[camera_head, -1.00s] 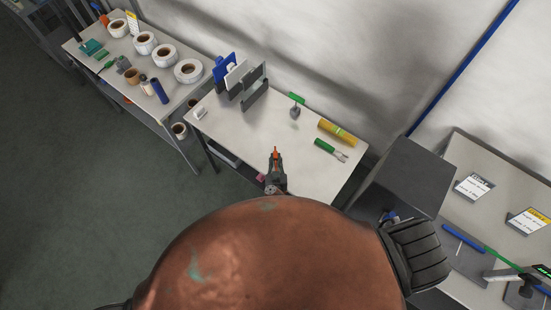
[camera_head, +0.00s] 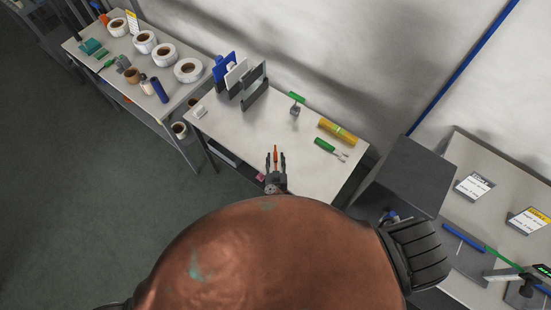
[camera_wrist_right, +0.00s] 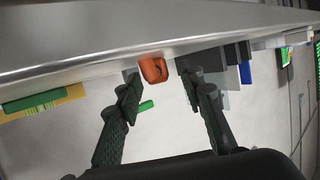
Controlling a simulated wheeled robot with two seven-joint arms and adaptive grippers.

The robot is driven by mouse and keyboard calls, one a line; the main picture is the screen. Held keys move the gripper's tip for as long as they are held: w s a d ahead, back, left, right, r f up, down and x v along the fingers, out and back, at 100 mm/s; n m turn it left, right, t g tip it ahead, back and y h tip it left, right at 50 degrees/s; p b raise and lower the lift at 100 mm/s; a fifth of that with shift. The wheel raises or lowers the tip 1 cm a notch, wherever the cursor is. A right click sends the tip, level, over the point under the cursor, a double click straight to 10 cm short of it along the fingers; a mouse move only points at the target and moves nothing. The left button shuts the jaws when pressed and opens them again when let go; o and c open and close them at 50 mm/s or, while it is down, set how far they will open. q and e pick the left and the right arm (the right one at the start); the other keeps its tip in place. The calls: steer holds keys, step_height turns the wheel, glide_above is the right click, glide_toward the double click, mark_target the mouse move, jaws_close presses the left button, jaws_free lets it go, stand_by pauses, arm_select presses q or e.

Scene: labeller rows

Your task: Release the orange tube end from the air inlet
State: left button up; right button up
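The orange tube end (camera_head: 276,153) shows at the front edge of the middle table, between the spread fingers of my right gripper (camera_head: 275,160). In the right wrist view the orange end (camera_wrist_right: 153,69) sits ahead between the two dark fingers, with a gap to each of them. The right gripper (camera_wrist_right: 160,95) is open there and holds nothing. I cannot make out the air inlet, nor whether the orange end is seated in it. My left gripper is not in view.
The middle table (camera_head: 240,135) carries a yellow roll (camera_head: 337,132), a green-handled tool (camera_head: 325,146), a small green-topped item (camera_head: 295,100) and upright panels (camera_head: 254,88). Label rolls (camera_head: 188,70) stand on the left table. A dark box (camera_head: 405,175) stands at the right.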

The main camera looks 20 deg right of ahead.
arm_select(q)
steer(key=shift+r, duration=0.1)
arm_select(e)
steer(key=shift+v, duration=3.85)
